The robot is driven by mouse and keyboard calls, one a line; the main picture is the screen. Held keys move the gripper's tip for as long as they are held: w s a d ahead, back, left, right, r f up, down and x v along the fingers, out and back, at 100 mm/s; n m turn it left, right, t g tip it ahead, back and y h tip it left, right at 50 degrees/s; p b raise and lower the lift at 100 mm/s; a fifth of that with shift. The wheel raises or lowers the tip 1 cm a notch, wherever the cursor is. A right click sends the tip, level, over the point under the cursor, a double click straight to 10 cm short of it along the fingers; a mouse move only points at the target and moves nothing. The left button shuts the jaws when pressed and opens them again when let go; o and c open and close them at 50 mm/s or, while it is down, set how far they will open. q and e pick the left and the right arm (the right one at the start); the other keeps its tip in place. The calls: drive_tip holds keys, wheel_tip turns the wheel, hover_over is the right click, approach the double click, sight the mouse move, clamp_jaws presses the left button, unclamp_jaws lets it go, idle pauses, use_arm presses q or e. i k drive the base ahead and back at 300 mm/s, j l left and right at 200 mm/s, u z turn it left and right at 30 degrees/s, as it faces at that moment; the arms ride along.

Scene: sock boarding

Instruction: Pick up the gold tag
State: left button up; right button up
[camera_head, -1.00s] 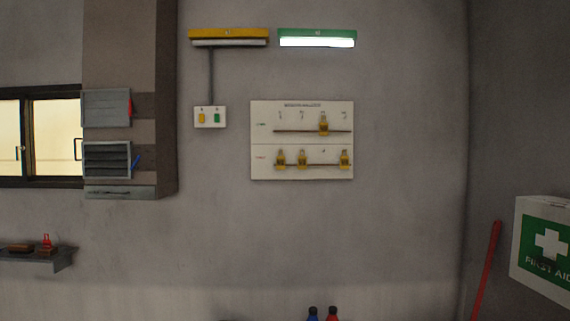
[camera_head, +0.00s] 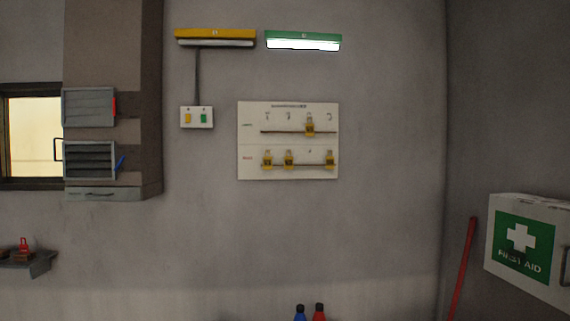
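Several small gold tags hang on a white wall board (camera_head: 250,135). One gold tag (camera_head: 310,125) hangs alone on the upper rail, right of its middle. On the lower rail one gold tag (camera_head: 267,160) is at the left, another (camera_head: 288,160) is close beside it, and a third (camera_head: 329,160) is at the right end. Which of them the task means cannot be told. The lettering on the board is too small to read. Neither of my grippers is in view.
A switch plate (camera_head: 196,117) is left of the board, below a yellow lamp (camera_head: 215,35) and a lit green lamp (camera_head: 303,40). A first aid box (camera_head: 525,245) juts out at the right, near a red pole (camera_head: 463,265). A small shelf (camera_head: 40,263) is at lower left.

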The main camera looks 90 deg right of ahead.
sight(267, 160)
drive_tip(key=l+z, duration=0.35)
drive_tip(key=k+l+z, duration=0.1)
drive_tip(key=l+z, duration=0.45)
drive_tip(key=z, duration=0.15)
drive_tip(key=i+l+z, duration=0.1)
drive_tip(key=l+z, duration=0.3)
drive_tip(key=i+l+z, duration=0.15)
drive_tip(key=z, duration=0.3)
